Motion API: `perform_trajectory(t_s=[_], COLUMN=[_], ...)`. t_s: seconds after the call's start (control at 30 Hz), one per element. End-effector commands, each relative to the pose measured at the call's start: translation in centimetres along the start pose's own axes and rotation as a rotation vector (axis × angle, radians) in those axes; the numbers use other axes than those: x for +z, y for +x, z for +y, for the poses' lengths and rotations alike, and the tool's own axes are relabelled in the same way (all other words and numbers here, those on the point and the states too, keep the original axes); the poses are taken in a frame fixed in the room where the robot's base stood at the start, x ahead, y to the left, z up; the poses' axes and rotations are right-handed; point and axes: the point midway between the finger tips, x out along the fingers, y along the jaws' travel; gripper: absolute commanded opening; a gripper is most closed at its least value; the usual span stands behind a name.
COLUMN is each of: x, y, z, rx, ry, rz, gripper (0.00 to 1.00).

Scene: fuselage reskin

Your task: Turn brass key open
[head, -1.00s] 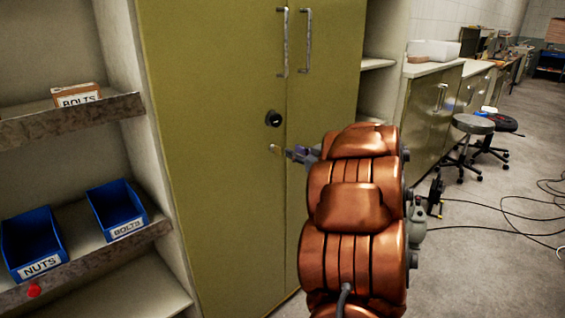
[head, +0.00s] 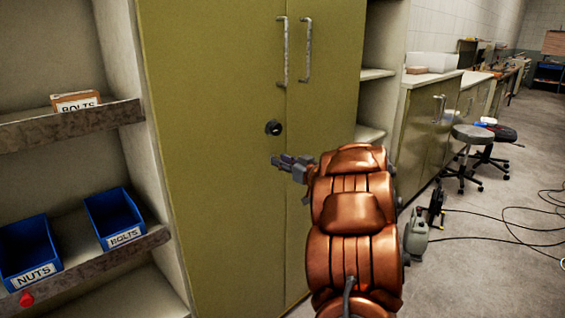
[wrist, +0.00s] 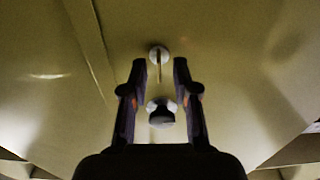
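A tall olive-green cabinet (head: 215,190) has a round black knob (head: 273,127) beside the door seam. In the wrist view, a pale round lock face (wrist: 153,50) with a thin upright key-like strip (wrist: 159,70) sits between my fingertips; its brass colour is not clear there. The knob (wrist: 160,113) shows lower in that view, between the fingers. My gripper (head: 275,161) is just below the knob in the head view and hides the lock there. Its fingers (wrist: 159,65) are open on either side of the strip, with gaps showing on both sides.
Two long upright handles (head: 282,52) (head: 307,50) are above the knob. Shelves with blue bins (head: 115,217) stand on the left. Benches, a stool (head: 473,133) and floor cables (head: 515,230) are on the right.

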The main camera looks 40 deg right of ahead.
Motion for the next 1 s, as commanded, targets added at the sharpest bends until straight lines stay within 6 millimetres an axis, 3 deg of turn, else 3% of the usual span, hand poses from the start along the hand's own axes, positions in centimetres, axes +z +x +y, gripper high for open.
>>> perform_trajectory(t_s=[0.27,0.57,1.0], x=[-0.01,0.00,0.03], y=[0.18,0.15,0.16], z=[0.03,0.06,0.04], rx=[0.001,0.002,0.001], ry=[0.000,0.000,-0.006], rz=[0.000,0.000,0.000], gripper=[0.29,0.00,0.00])
